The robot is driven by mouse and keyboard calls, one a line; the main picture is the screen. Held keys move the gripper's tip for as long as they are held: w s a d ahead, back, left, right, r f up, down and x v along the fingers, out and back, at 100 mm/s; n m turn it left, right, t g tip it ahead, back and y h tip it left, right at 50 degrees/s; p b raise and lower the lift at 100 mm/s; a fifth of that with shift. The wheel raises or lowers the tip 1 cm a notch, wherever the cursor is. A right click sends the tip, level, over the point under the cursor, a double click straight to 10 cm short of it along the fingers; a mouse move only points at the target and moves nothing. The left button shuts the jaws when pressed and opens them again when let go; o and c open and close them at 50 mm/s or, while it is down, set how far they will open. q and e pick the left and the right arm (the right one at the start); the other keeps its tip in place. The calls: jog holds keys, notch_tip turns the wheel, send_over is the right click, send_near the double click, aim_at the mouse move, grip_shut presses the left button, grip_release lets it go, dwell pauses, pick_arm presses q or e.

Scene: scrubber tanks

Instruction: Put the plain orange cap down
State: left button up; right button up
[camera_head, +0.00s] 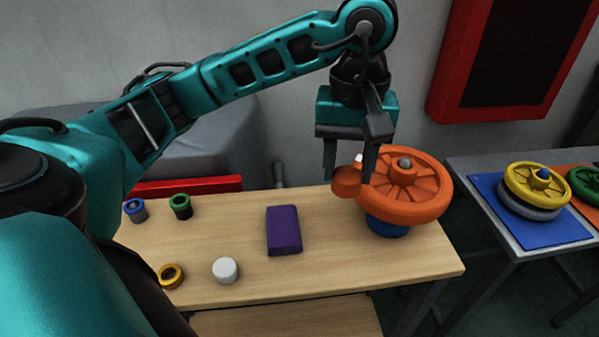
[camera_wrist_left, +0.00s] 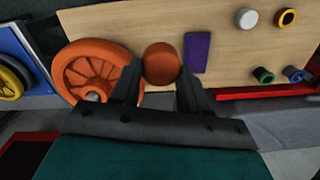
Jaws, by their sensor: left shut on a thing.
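My left gripper (camera_head: 350,178) is shut on the plain orange cap (camera_head: 346,182), a short round piece. In the left wrist view the cap (camera_wrist_left: 161,63) sits between the two fingers of the gripper (camera_wrist_left: 160,70). The cap is held above the back part of the wooden table (camera_head: 330,265), just left of a large orange spoked wheel (camera_head: 432,200). I cannot tell whether the cap touches the wheel. My right gripper is in neither view.
The wheel sits on a blue base (camera_head: 388,230). A purple block (camera_head: 284,230), a white cap (camera_head: 225,270), and yellow (camera_head: 171,276), green (camera_head: 181,206) and blue (camera_head: 135,210) rings stand on the table. The table between purple block and wheel is clear. A second table holds a yellow wheel (camera_head: 538,188).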

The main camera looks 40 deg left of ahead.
pick_arm(q)
notch_tip(320, 180, down, 15)
jog(key=b, duration=0.2)
jog(key=shift+f+b, duration=0.2)
jog(key=shift+b, duration=0.15)
jog(key=shift+f+b, duration=0.3)
jog(key=shift+f, duration=2.05)
jog(key=shift+f+b, duration=0.15)
jog(key=shift+b, duration=0.15)
jog(key=o, duration=1.2)
jog(key=shift+c, duration=0.2)
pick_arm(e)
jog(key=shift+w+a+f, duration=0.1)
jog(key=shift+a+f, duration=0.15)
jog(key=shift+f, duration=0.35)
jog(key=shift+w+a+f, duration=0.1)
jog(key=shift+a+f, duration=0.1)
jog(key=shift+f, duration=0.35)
